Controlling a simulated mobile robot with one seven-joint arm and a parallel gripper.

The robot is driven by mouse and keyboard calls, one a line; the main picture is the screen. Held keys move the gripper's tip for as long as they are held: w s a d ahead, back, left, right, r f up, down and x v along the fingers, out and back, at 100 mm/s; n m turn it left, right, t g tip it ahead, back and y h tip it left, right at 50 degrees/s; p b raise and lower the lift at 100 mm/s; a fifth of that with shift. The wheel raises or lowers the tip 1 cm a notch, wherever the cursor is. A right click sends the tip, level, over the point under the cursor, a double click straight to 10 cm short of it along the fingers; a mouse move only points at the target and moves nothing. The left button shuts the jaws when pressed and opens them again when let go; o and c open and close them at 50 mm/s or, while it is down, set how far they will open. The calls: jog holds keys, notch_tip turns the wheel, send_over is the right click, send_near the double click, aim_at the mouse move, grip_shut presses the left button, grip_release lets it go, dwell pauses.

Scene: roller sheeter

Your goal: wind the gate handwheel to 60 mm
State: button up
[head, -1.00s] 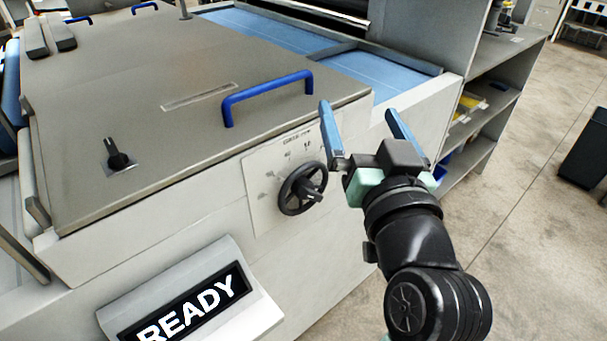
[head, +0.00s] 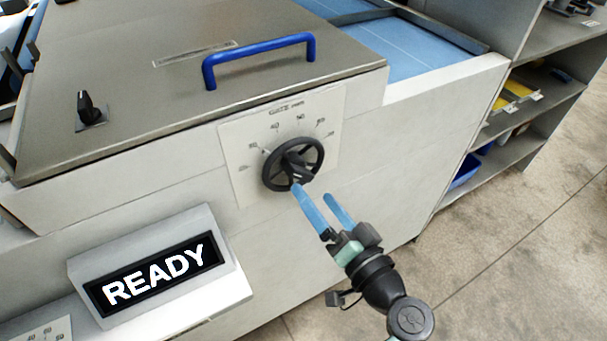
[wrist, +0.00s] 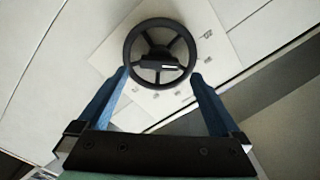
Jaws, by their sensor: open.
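The black gate handwheel (head: 292,164) is on a pale dial plate (head: 240,178) marked "GATE mm", on the front of the machine. Numbers ring its upper side; I cannot read where the wheel's pointer stands. My gripper (head: 316,190) is open, its two blue fingers pointing up at the wheel from below right. In the wrist view the handwheel (wrist: 160,53) is ahead, with a dark hub bar bearing a light mark. My fingertips (wrist: 160,75) lie to either side of the wheel's lower part in that view. Nothing is between the fingers that I can see held.
A display reading "READY" (head: 160,272) juts out at the lower left. A blue handle (head: 260,60) is on the metal cover above the wheel. A black knob (head: 88,106) is at left. Shelves (head: 520,110) stand at right, with open floor (head: 500,250) before them.

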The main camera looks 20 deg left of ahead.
aim_at(302, 178)
jog(key=x, duration=0.5)
jog(key=shift+w+a+p, duration=0.25)
jog(key=shift+p, duration=0.1)
jog(key=c, duration=1.2)
jog(key=shift+c, duration=0.2)
